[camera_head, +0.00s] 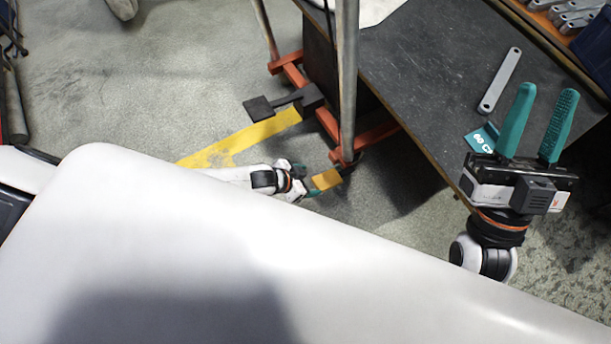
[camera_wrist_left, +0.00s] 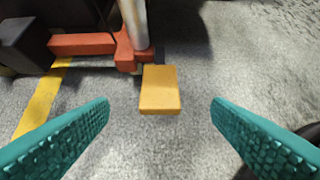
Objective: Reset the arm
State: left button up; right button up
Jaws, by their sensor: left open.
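My left gripper (camera_head: 302,180) hangs low beside the foot of the orange-footed stand, partly hidden behind my white body in the head view. In the left wrist view its two teal fingers (camera_wrist_left: 160,118) are wide apart with nothing held between them. A yellow block-like piece (camera_wrist_left: 160,90) lies ahead of them near the floor, and it also shows in the head view (camera_head: 327,180). My right gripper (camera_head: 545,95) is beside the dark table's right front edge. Its teal fingers point up, apart and empty.
A grey bracket (camera_head: 499,80) lies on the dark tabletop (camera_head: 430,70). Several more brackets sit in an orange-edged container (camera_head: 545,38) at the top right. A metal post (camera_head: 347,80) rises from the orange foot (camera_head: 375,135). Grey floor (camera_head: 150,100) at the left is open.

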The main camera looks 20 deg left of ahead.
jog(key=shift+w+f+g, duration=0.25)
jog(key=shift+w+g, duration=0.15)
jog(key=shift+a, duration=0.1)
